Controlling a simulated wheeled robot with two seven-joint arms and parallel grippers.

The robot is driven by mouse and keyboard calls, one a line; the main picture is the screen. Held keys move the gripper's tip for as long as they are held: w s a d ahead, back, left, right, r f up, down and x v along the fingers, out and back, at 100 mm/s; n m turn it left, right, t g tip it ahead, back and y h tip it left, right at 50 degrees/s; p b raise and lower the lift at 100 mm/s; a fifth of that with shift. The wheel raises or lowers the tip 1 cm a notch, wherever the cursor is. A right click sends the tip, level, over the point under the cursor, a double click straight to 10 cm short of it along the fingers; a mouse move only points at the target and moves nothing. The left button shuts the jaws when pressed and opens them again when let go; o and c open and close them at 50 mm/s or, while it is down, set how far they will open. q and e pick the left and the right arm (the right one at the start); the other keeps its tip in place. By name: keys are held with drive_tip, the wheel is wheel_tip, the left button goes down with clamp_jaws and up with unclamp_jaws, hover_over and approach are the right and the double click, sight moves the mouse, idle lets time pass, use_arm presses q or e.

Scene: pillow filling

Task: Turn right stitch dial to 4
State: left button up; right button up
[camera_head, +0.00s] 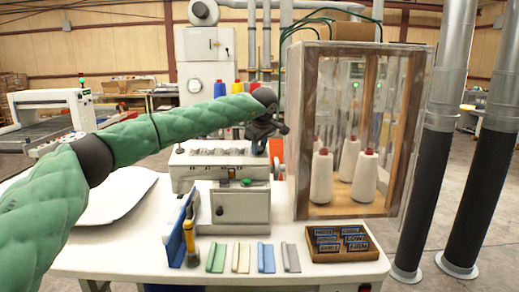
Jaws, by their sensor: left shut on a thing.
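A pale sewing machine (190,172) stands at the back of the white table. A row of small dark fittings lies along its top, too small to read. My left gripper (258,147) reaches down onto the right end of the machine, with the green-sleeved arm coming in from the left. It is shut at the spot of the right stitch dial. The gripper covers the dial, so its number and pointer are hidden. My right gripper is out of view.
A clear-walled cabinet (295,130) with white thread cones (321,178) stands close on the right. A grey box (240,208) is in front of the machine. Colored strips (266,257) and a label tray (372,254) lie at the front. An orange wheel (277,148) is beside the gripper.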

use_arm(q)
drive_tip(key=shift+a+m, duration=0.1)
drive_tip(key=shift+m, duration=1.5)
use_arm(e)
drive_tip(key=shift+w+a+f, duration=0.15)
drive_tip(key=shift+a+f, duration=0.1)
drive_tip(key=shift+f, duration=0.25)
use_arm(q)
drive_tip(key=shift+r+h, duration=0.1)
drive_tip(key=shift+h, duration=0.2)
drive_tip(key=o, duration=1)
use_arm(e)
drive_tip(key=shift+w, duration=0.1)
use_arm(q)
drive_tip(key=b+v, duration=0.2)
drive_tip(key=v, duration=0.5)
drive_tip(key=shift+s+r, duration=0.2)
drive_tip(key=shift+r, duration=0.1)
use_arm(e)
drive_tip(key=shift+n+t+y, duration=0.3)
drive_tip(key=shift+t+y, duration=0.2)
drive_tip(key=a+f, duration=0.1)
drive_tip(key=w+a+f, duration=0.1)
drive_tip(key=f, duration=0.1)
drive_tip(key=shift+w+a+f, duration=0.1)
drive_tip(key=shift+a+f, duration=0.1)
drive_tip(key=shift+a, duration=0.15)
